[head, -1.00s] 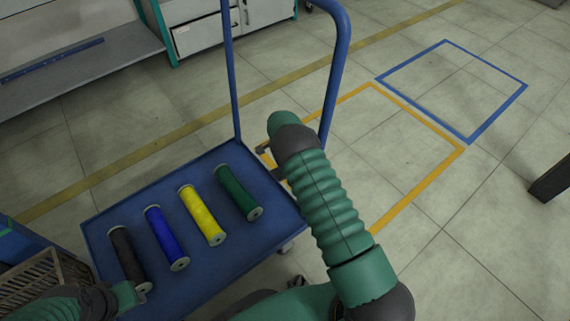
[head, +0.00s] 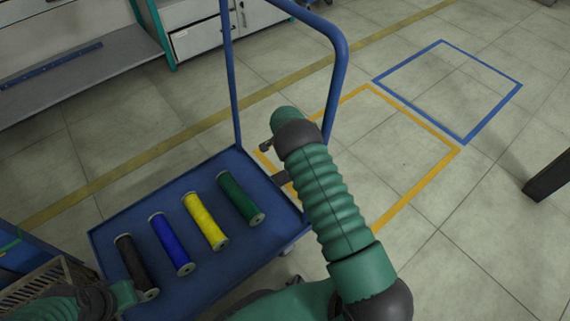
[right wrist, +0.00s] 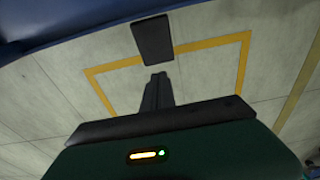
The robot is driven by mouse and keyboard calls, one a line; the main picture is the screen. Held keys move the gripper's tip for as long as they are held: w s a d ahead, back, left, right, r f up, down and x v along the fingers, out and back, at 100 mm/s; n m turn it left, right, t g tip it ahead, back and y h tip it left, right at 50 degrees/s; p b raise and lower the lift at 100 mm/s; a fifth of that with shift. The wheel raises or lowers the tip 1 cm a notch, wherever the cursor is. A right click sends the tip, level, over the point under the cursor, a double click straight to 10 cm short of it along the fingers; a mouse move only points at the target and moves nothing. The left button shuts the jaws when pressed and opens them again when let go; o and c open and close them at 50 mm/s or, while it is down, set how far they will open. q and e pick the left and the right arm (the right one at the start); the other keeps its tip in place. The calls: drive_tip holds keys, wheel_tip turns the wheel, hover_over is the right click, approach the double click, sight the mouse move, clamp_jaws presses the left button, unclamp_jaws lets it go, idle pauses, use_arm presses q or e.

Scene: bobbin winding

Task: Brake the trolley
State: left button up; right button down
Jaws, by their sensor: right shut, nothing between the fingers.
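The blue trolley (head: 214,262) stands in front of me, with a tall blue handle frame (head: 341,90) at its far right end. A dark pedal-like plate (head: 281,178) juts out at its right edge; in the right wrist view a dark plate (right wrist: 152,40) shows below the blue trolley edge (right wrist: 110,22). My right gripper (right wrist: 157,78) is shut and empty, its tips just short of the plate in that picture; contact cannot be told.
Black (head: 137,266), blue (head: 171,244), yellow (head: 205,221) and green (head: 240,198) spools lie on the trolley. Orange (head: 425,186) and blue (head: 489,118) floor outlines lie to the right, both empty. A slatted crate (head: 55,280) is at lower left.

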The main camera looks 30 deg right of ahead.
wheel_tip(320, 180, up, 9)
drive_tip(key=d+p, duration=0.2)
drive_tip(key=p, duration=0.1)
